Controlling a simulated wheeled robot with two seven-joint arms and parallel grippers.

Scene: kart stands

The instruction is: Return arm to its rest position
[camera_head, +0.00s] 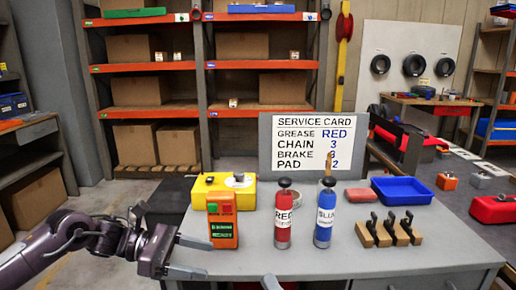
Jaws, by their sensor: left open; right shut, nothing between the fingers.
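My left arm comes in from the left, and its gripper (200,257) is open and empty at the table's front left. Its two fingers point right, just in front of an orange and green handheld device (222,232) that stands upright on the grey table (400,262). A small grey tip at the bottom edge, near the middle, looks like my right gripper (270,283); it is shut and empty, and the rest of it is out of frame.
A red bottle (283,228) and a blue bottle (324,228) stand mid-table. Behind are a yellow case (213,185), a service card (280,150) and a blue tray (401,190). A wooden block with black-handled pieces (388,236) stands right. The front right tabletop is clear.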

